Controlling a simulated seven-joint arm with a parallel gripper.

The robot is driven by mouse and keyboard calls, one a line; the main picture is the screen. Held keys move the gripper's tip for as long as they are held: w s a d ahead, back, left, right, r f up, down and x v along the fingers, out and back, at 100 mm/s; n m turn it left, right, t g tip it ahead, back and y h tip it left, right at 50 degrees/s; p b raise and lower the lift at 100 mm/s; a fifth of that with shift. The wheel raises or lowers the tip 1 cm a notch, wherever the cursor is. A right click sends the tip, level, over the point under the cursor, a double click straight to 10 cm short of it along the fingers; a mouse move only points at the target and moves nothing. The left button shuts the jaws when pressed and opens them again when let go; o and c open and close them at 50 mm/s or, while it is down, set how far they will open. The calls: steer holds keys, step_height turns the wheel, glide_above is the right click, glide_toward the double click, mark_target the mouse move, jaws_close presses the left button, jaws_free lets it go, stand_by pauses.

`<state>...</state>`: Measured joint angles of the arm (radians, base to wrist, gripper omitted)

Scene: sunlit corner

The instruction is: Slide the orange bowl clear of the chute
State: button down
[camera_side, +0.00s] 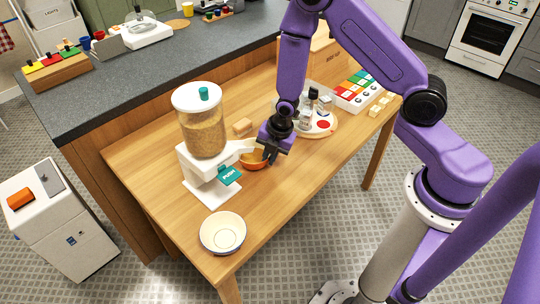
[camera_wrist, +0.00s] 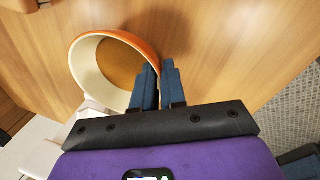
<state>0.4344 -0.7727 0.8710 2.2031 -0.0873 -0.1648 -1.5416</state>
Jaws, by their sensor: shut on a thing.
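The orange bowl (camera_side: 254,162) stands on the wooden table under or right beside the chute (camera_side: 237,148) of a white dispenser (camera_side: 203,170). In the wrist view the bowl (camera_wrist: 91,78) has a cream inside and a brown-tan area in its bottom, which may be contents. My gripper (camera_wrist: 158,80) is shut on the bowl's near right rim, one finger on either side of the wall. In the side view my gripper (camera_side: 269,155) reaches down to the bowl's right side and partly hides it. Whether the bowl touches the dispenser cannot be told.
The dispenser has a clear grain-filled hopper (camera_side: 204,133) and a teal PUSH paddle (camera_side: 229,175). A white bowl (camera_side: 223,232) stands near the front table edge. A round board (camera_side: 318,123) with jars and a colored tray (camera_side: 357,90) lie behind. Table right of the bowl is clear.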

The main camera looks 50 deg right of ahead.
steer(key=shift+d, duration=0.15)
steer(key=shift+d, duration=4.55)
steer(key=c, duration=1.1)
jaws_free()
